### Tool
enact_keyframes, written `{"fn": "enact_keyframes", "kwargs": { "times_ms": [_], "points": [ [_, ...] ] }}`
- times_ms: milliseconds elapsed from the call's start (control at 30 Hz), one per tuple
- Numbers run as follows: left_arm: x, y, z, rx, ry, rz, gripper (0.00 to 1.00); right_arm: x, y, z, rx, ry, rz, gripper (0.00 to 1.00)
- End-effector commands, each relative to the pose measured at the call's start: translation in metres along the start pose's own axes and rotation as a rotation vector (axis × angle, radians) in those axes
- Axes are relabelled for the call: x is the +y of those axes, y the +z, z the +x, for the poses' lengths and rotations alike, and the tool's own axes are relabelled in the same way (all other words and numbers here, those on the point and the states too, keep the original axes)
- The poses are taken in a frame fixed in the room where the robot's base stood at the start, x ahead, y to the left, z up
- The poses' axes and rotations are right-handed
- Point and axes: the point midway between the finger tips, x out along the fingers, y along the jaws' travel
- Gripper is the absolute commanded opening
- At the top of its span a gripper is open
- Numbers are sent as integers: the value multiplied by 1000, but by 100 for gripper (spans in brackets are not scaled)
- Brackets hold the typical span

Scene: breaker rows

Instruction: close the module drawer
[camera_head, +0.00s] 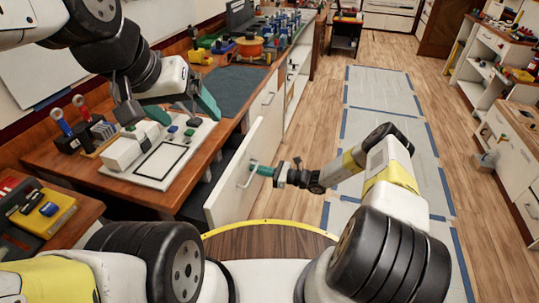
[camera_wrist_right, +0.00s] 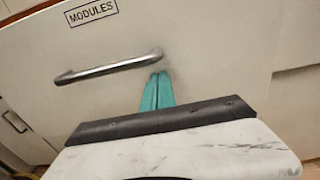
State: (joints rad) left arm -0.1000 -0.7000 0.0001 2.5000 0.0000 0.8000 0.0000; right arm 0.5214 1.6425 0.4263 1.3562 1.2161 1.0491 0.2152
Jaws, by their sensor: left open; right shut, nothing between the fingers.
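The module drawer (camera_head: 232,195) stands pulled out from the wooden bench in the head view, with a dark gap behind its pale front. In the right wrist view its front (camera_wrist_right: 215,60) bears a MODULES label (camera_wrist_right: 92,13) and a silver bar handle (camera_wrist_right: 108,67). The handle also shows in the head view (camera_head: 245,176). My right gripper (camera_head: 254,167) is shut and empty at the drawer front. In the right wrist view its teal fingertips (camera_wrist_right: 159,76) are together by the handle's right end; I cannot tell whether they touch. My left gripper (camera_head: 182,107) is open above the bench.
A white panel with breakers (camera_head: 160,160) lies on the bench under my left gripper. A dark mat (camera_head: 225,88) and several coloured parts lie farther back. A taped floor area (camera_head: 385,95) is clear to the right.

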Motion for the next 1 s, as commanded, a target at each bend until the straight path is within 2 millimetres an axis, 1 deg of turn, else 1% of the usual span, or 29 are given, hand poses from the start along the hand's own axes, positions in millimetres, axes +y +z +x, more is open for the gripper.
{"fn": "enact_keyframes", "kwargs": {
  "times_ms": [33, 200, 400, 500, 700, 1000],
  "points": [
    [0, 0, 0, 0, 0, 0, 83, 1, 0, 11, -2, 2, 0, 0],
    [0, 0, 0, 0, 0, 0, 83, 1, 0, 41, -1, 2, 0, 0],
    [0, 0, 0, 0, 0, 0, 83, 1, 0, 70, -1, 2, 1, 0],
    [0, 0, 0, 0, 0, 0, 83, 0, 0, 80, -1, 1, 0, 0],
    [0, 0, 0, 0, 0, 0, 83, 0, 0, 93, 0, 1, 0, 0],
    [0, 0, 0, 0, 0, 0, 83, 0, 1, 100, 1, -1, 0, 0]
  ]
}}
